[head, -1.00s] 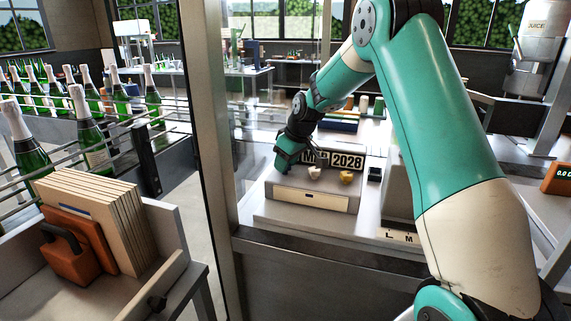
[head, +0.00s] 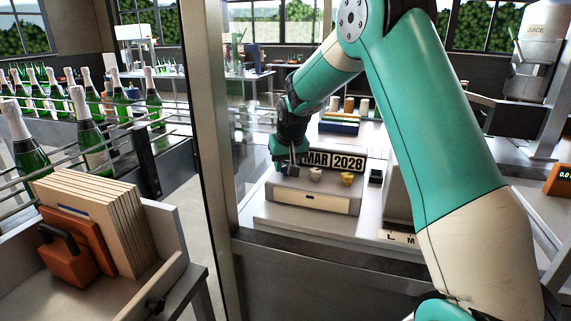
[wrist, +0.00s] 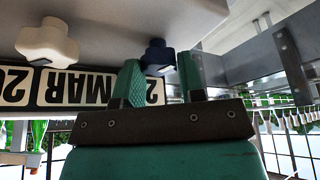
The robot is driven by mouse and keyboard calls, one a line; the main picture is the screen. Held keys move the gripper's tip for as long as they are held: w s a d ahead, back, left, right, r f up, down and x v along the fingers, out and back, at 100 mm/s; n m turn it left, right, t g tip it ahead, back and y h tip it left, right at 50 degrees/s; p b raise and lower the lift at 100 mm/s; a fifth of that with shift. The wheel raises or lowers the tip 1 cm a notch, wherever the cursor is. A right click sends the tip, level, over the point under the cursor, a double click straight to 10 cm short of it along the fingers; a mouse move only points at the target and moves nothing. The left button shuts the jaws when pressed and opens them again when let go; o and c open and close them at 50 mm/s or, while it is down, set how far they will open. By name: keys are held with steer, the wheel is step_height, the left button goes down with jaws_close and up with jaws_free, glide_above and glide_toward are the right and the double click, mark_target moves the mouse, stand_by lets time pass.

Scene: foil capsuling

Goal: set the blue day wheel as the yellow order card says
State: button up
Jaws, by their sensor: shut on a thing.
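The date block (head: 308,184) shows "MAR 2028" on its plates (head: 333,162) in the head view; the day digits there are hidden behind my gripper. In the wrist view the plates (wrist: 72,88) appear upside down, with a "2" partly covered by a finger. The blue day wheel (wrist: 158,52) sits between my fingertips in the wrist view. My gripper (wrist: 162,72) is shut on it; in the head view it (head: 290,168) is at the block's left end. A blank-looking pale yellow strip (head: 311,201) is on the block's front; I cannot read an order card.
A white knob (head: 315,174) and a yellow knob (head: 347,179) stand right of my gripper on the block. A small dark item (head: 375,176) is beside the block. Spools (head: 349,104) stand behind.

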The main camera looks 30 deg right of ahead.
stand_by(0.4)
steer(key=o, duration=0.9)
steer(key=shift+r, duration=0.1)
steer(key=b+v, duration=0.2)
steer(key=v, duration=1.5)
steer(key=shift+r, duration=0.2)
